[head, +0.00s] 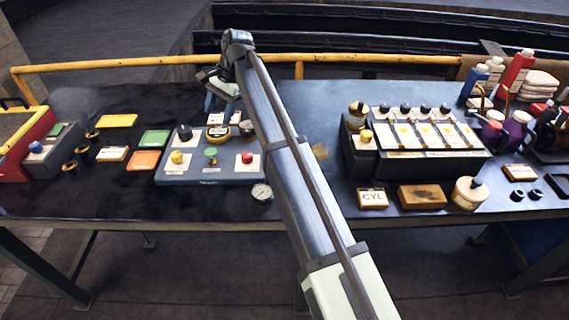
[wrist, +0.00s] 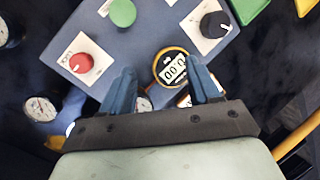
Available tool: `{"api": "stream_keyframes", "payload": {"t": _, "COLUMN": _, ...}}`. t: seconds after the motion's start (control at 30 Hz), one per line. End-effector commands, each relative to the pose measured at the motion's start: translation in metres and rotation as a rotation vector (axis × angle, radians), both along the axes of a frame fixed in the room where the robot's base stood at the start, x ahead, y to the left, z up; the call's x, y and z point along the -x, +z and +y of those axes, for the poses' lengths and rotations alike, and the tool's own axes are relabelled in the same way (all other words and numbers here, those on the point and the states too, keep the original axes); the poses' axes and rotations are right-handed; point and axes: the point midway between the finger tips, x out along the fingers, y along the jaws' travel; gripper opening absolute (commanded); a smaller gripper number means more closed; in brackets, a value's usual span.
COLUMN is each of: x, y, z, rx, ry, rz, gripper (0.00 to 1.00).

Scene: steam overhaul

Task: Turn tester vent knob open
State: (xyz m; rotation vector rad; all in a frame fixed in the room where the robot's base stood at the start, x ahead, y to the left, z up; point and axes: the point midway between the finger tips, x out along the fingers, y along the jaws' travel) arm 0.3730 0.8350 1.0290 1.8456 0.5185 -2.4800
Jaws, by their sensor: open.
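The tester is a blue-grey panel (head: 215,179) left of centre on the table. It carries a black knob (head: 184,131), a yellow knob (head: 177,157), a green knob (head: 210,152) and a red knob (head: 247,157). I cannot read which one is the vent knob. In the wrist view the red knob (wrist: 81,62) is left, the green knob (wrist: 122,12) is at the top and the black knob (wrist: 215,25) is upper right.
A dial gauge (head: 262,193) sits at the panel's front right corner. Coloured cards (head: 117,121) lie to the left. A black rack (head: 425,165) with several white-topped units stands to the right. A yellow rail (head: 150,62) runs behind the table. My arm crosses the middle.

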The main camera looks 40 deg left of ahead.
Motion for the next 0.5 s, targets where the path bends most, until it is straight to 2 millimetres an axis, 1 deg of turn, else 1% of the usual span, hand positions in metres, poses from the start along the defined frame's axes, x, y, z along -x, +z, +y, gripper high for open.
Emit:
{"api": "stream_keyframes", "payload": {"t": 0.03, "x": -0.006, "y": -0.003, "z": -0.007, "rx": -0.018, "ry": 0.010, "rz": -0.011, "gripper": 0.61}}
{"api": "stream_keyframes", "payload": {"t": 0.1, "x": -0.015, "y": -0.006, "z": -0.013, "rx": -0.043, "ry": 0.031, "rz": -0.027, "gripper": 0.61}}
{"api": "stream_keyframes", "payload": {"t": 0.27, "x": -0.031, "y": -0.014, "z": -0.031, "rx": -0.080, "ry": 0.062, "rz": -0.056, "gripper": 0.61}}
{"api": "stream_keyframes", "payload": {"t": 0.5, "x": -0.039, "y": -0.026, "z": -0.066, "rx": -0.068, "ry": 0.059, "rz": -0.066, "gripper": 0.61}}
